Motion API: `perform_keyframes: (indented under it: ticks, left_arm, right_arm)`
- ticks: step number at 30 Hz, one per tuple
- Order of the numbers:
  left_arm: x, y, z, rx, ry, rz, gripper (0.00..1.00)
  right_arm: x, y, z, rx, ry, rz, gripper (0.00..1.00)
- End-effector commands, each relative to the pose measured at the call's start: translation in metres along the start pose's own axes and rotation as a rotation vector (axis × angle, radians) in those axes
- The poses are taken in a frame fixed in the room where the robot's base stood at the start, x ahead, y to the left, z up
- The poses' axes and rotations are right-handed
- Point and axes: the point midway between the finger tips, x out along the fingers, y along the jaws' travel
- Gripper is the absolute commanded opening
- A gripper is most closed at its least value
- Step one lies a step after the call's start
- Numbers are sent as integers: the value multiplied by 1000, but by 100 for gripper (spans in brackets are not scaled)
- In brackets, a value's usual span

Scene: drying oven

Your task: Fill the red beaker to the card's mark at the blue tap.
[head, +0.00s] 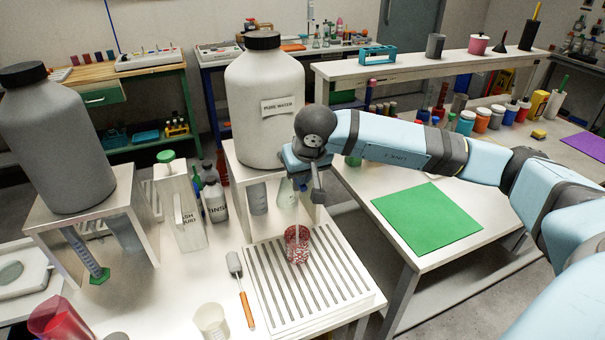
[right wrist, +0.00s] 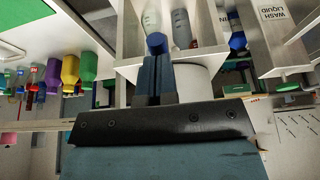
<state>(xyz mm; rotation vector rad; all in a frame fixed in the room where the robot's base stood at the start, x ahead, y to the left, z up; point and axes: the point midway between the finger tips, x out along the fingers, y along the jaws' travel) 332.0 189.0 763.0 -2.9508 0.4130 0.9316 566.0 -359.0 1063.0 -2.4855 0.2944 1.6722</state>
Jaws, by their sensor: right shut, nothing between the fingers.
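A red beaker (head: 297,244) with a mottled look stands on the slatted drain tray (head: 258,300), below the front of the stand of the PURE WATER tank (head: 257,120). A thin pale streak shows above the beaker; I cannot tell whether it is water, and its level is unclear. My right gripper (head: 317,192) is shut and empty, pointing down above the beaker at the stand's front. Its closed fingers (right wrist: 155,75) show in the right wrist view, close to a blue rounded part (right wrist: 157,43); contact is unclear. The blue tap is not clearly seen. No card mark is readable. My left gripper is out of view.
A brush (head: 240,285) lies left of the tray. A clear cup (head: 212,322) and another red vessel (head: 55,318) are near the front. A green mat (head: 427,222) lies bare at right.

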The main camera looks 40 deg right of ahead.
Motion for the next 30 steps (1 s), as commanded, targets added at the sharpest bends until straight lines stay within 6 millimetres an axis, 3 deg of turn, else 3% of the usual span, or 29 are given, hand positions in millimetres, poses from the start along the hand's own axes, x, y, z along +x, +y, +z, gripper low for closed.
perform_keyframes:
  ticks: [23, 30]
  left_arm:
    - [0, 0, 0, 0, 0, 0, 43]
    - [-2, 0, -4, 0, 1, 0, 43]
  right_arm:
    - [0, 0, 0, 0, 0, 0, 0]
    - [-9, 0, -4, 0, 0, 0, 0]
